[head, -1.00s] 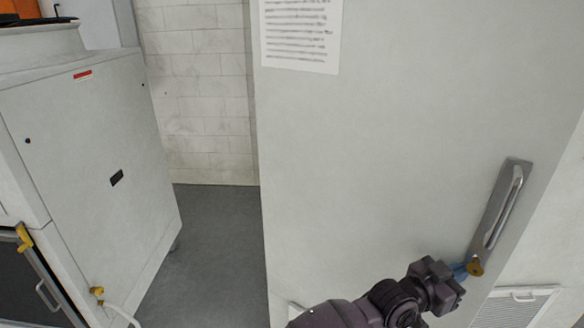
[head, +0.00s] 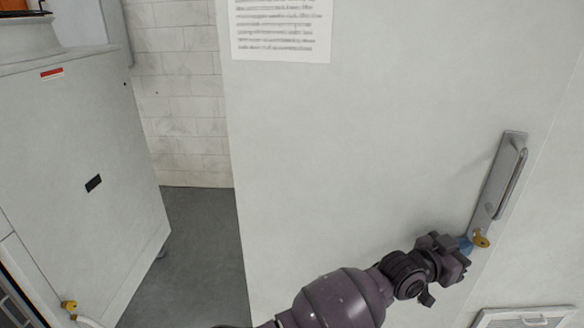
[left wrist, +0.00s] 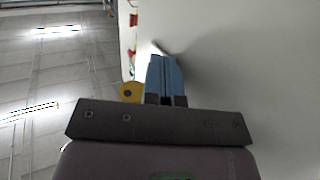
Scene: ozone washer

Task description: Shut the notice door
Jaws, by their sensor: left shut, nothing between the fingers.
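The notice door (head: 370,150) is a large pale panel filling the middle of the head view, with a printed notice (head: 280,28) near its top left. A metal handle plate with a pull bar (head: 500,185) is on its right side, and a brass-coloured knob (head: 481,240) is at the plate's lower end. My left gripper (head: 467,244) is at the lower end of the handle, beside the knob. In the left wrist view its blue fingers (left wrist: 165,78) are together and empty, close to the door face; the knob (left wrist: 130,92) shows left of them. Contact is unclear. My right gripper is out of view.
A grey cabinet (head: 75,170) stands at the left, with a yellow fitting (head: 69,306) low on it. Grey floor (head: 195,250) and a white block wall (head: 178,95) show between cabinet and door. A vent panel (head: 525,318) is at the lower right.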

